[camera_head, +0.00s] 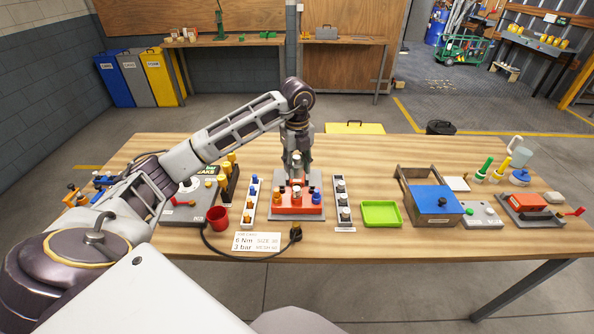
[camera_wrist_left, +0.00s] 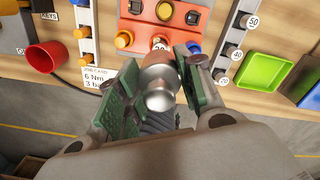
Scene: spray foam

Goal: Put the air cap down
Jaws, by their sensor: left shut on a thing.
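My left gripper (camera_wrist_left: 160,78) is shut on a silver, round metal piece, which I take to be the air cap (camera_wrist_left: 160,90). Its green-padded fingers sit on both sides of the piece. In the head view the left gripper (camera_head: 297,172) points down over the red block (camera_head: 312,204) on its grey base plate. The red block also shows in the wrist view (camera_wrist_left: 182,14), just beyond the held piece. The fingers and the piece hide part of the block, and I cannot tell whether the piece touches it. My right gripper is not in view.
White strips with blue and orange pegs (camera_head: 249,205) and grey pegs (camera_head: 342,203) flank the block. A green tray (camera_head: 381,213) is to the right, beside a blue-topped box (camera_head: 436,199). A red cup (camera_head: 217,218) and a label card (camera_head: 257,241) are to the left. A black cable runs in front.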

